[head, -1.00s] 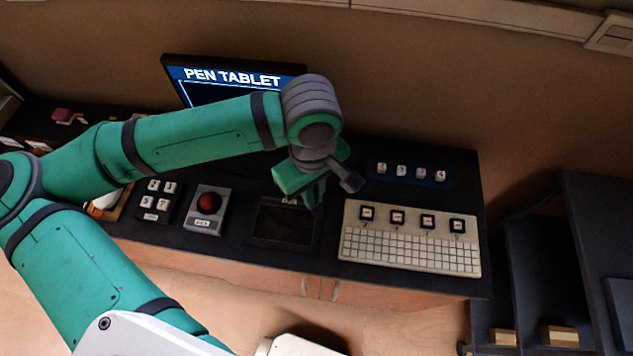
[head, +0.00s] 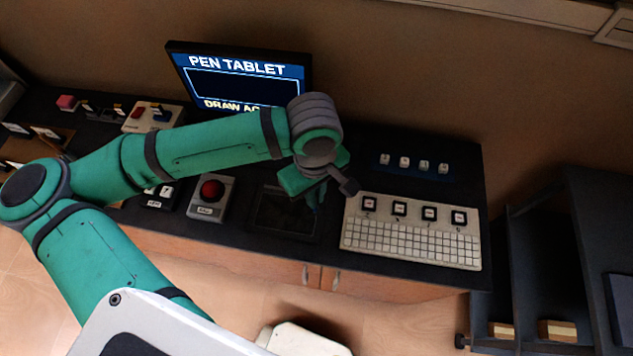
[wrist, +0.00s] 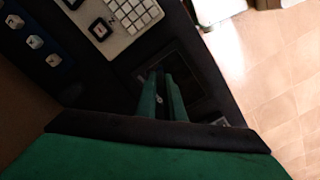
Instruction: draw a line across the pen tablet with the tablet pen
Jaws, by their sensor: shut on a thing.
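The pen tablet (head: 272,222) is a dark flat pad on the black counter, between the red-button box and the keyboard. My gripper (head: 318,200) is at the tablet's upper right edge in the head view, pointing down. In the wrist view its two green fingers (wrist: 163,90) are close together over the dark tablet (wrist: 192,72). The gripper is shut on a thin thing, taken as the tablet pen, mostly hidden between the fingers. I cannot tell whether its tip touches the tablet. The screen (head: 240,85) behind reads "PEN TABLET" and "DRAW AC…", with an empty outlined box.
The keyboard panel (head: 411,244) lies close right of the tablet. The red-button box (head: 207,208) stands to the left. A blue strip with small white knobs (head: 414,166) is behind the keyboard. A dark shelf unit (head: 545,260) stands beyond the counter's right end.

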